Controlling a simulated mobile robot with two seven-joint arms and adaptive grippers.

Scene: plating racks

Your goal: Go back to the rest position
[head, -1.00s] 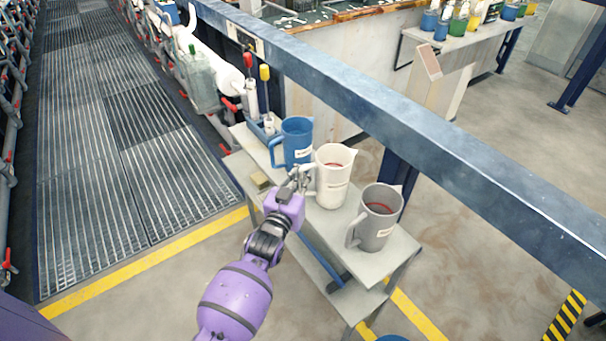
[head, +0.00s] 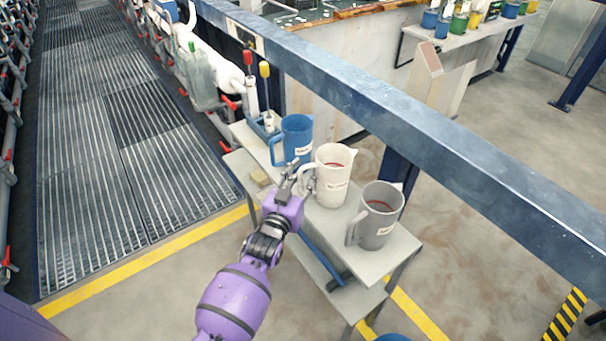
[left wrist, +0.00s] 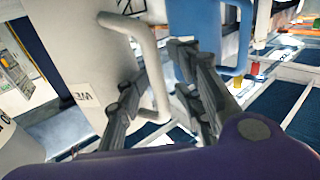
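My left gripper (head: 291,174) is open beside the handle of the white jug (head: 336,176). In the left wrist view its two fingers (left wrist: 165,75) stand apart. The white jug's handle (left wrist: 152,60) shows between them, with visible gaps and no clear grip. The jug stands upright on the grey table (head: 315,232), with dark reddish content inside. A blue jug (head: 297,138) stands behind it and a grey jug (head: 378,222) in front to the right. The blue jug also shows in the left wrist view (left wrist: 228,35). My right gripper is not in view.
A thick blue-grey beam (head: 400,110) crosses above and behind the table. A metal grating walkway (head: 110,150) lies on the left, edged by a yellow floor line (head: 150,262). A small rack with red- and yellow-topped tools (head: 262,125) stands at the table's far end.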

